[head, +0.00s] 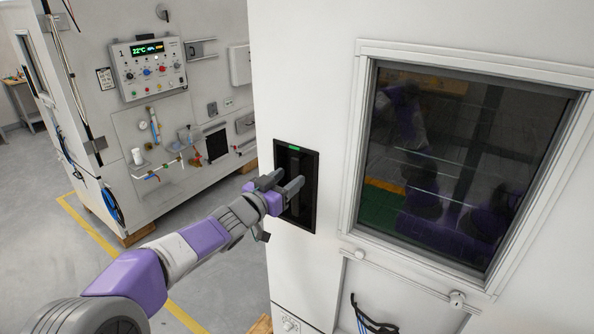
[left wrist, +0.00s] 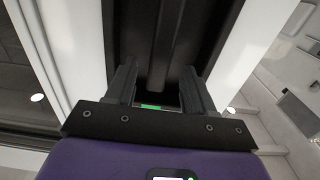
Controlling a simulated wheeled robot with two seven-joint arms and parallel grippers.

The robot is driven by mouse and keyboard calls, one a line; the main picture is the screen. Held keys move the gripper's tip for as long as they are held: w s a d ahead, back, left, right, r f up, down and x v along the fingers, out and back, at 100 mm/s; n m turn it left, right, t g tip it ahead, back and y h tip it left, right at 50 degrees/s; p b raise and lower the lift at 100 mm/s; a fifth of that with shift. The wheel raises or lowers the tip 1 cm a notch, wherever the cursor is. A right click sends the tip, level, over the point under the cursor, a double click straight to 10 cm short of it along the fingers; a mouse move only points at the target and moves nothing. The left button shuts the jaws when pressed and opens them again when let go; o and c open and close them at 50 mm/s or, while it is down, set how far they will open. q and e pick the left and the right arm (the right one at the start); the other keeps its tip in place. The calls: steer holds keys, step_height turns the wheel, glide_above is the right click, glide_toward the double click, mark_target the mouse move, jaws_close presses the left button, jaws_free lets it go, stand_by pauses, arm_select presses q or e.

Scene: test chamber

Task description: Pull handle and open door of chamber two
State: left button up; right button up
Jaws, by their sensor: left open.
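The chamber door (head: 330,60) is a large white panel with a dark window, and it looks closed. A black recessed handle panel (head: 308,215) with a green light on top is set in it left of the window. In the left wrist view a black vertical handle bar (left wrist: 174,40) runs down the recess. My left gripper (head: 284,182) is at the recess and open. In the left wrist view its two fingers (left wrist: 163,88) stand on either side of the bar, with gaps visible. Contact with the bar is not seen. My right gripper is not in view.
The window (head: 460,160) reflects purple parts of me. Another white chamber (head: 150,110) with a control box (head: 149,68), gauges and pipes stands at the left. Grey floor (head: 225,270) with a yellow line lies between. Dark cables (head: 372,322) hang below the window.

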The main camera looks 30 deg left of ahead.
mark_target(295, 175)
arm_select(q)
steer(key=shift+w+d, duration=0.15)
steer(key=shift+w, duration=2)
steer(key=shift+c, duration=0.4)
jaws_close()
